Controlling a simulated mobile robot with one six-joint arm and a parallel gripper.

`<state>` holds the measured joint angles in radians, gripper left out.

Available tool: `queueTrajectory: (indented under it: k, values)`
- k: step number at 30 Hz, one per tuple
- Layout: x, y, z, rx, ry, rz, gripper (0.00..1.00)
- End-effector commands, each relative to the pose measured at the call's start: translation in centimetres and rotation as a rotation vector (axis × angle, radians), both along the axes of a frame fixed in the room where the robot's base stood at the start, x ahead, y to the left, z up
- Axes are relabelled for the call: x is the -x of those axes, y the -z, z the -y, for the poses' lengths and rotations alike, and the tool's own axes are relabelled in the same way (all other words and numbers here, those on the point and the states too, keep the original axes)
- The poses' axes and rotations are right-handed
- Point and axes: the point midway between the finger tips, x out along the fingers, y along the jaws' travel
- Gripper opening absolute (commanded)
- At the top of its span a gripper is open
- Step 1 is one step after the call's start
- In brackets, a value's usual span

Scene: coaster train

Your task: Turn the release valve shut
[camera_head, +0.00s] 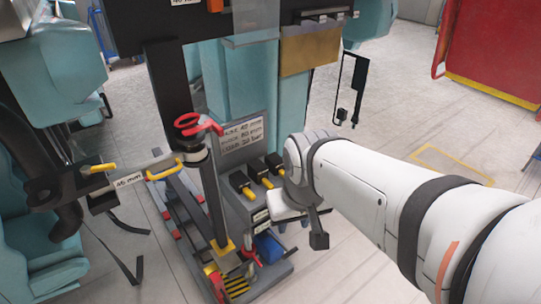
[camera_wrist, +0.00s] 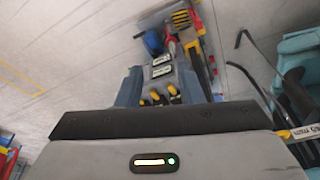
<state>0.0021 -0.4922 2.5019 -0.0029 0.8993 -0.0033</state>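A red ring-shaped handle (camera_head: 198,124) sits on top of a dark upright post at centre left. A smaller red part (camera_head: 250,250) stands low on the floor unit, and a red part also shows in the wrist view (camera_wrist: 172,45). I cannot tell which of these is the release valve. My gripper (camera_head: 318,237) is right of the grey block, pointing down, apart from both red parts in the picture. Its fingers are mostly hidden by the wrist. In the wrist view its dark front edge fills the lower part, and no grasped thing shows.
The grey block (camera_head: 240,212) with black-and-yellow handles (camera_head: 240,187) and a sign (camera_head: 243,135) stands beside the post. A bar labelled 45 mm (camera_head: 130,181) juts left. A blue box (camera_head: 268,247) lies low. Teal seats stand left. Open floor lies right, before a red panel (camera_head: 497,50).

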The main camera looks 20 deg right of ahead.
Motion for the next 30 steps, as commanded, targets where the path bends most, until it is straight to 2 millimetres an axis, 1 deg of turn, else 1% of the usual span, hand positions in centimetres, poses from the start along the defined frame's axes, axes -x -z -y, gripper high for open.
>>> queueTrajectory:
  k: [8,11,14,17,21,23,26,27,29,30]
  values:
    - [0.0,0.0,0.0,-0.001,0.0,-0.001,0.34]
    - [-0.2,0.6,-0.2,-0.02,0.011,-0.022,0.34]
    - [-0.6,2.1,-1.0,-0.079,0.035,-0.085,0.34]
    - [-1.6,4.4,-1.9,-0.187,0.091,-0.183,0.34]
    - [-4.0,7.9,-3.3,-0.403,0.198,-0.326,0.34]
    - [-5.2,9.3,-3.8,-0.503,0.244,-0.374,0.34]
    - [-7.8,11.6,-4.2,-0.676,0.327,-0.436,0.34]
    - [-8.9,12.5,-4.2,-0.747,0.363,-0.453,0.34]
    - [-10.7,13.9,-4.0,-0.855,0.415,-0.47,0.34]
    - [-12.0,14.9,-3.8,-0.927,0.452,-0.476,0.34]
